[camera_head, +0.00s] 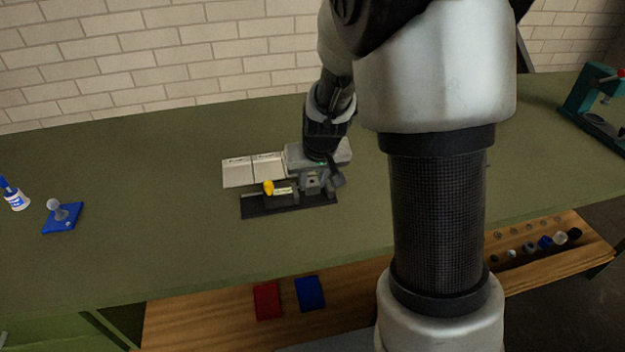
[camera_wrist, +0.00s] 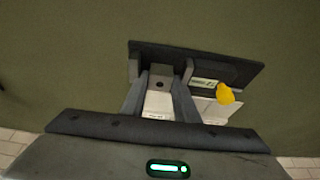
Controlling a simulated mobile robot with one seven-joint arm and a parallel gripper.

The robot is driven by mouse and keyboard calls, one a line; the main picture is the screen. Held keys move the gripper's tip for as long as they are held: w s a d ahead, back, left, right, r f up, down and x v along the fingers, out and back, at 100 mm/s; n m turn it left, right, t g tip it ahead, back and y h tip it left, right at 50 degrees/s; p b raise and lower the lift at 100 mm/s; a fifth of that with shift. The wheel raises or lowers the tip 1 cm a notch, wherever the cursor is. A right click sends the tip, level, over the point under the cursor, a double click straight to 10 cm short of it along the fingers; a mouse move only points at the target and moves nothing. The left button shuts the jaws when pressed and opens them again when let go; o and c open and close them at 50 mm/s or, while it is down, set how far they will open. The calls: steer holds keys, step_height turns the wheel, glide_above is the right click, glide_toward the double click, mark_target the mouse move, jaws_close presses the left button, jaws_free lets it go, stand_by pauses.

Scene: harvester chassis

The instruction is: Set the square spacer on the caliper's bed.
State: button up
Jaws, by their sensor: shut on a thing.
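The caliper's dark bed (camera_head: 262,208) lies on the green bench, and it also shows in the wrist view (camera_wrist: 235,72). Its yellow knob (camera_wrist: 226,94) and small display (camera_wrist: 203,82) are on the sliding part. My gripper (camera_head: 314,178) is over the bed's right part in the head view. In the wrist view its two fingers (camera_wrist: 160,88) are shut on the square spacer (camera_wrist: 160,72), a grey block with a dark hole. The spacer appears over the bed, between the caliper's two jaws. I cannot tell whether it touches the bed.
Two pale trays or plates (camera_head: 238,172) lie behind the caliper. A blue base with a grey knob (camera_head: 62,217) and a blue-and-white bottle (camera_head: 15,197) stand at left. A teal press (camera_head: 595,110) stands far right. Red (camera_head: 267,301) and blue (camera_head: 310,293) bins are on the lower shelf.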

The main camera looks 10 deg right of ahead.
steer(key=shift+f, duration=0.15)
steer(key=shift+f+b, duration=0.6)
steer(key=shift+b, duration=0.1)
steer(key=o, duration=1.2)
steer(key=shift+c, duration=0.2)
steer(key=shift+r, duration=0.5)
steer(key=p+v, duration=0.3)
steer(key=v, duration=1.3)
steer(key=shift+s+r, duration=0.2)
steer(key=shift+r, duration=0.05)
steer(key=shift+r, duration=0.1)
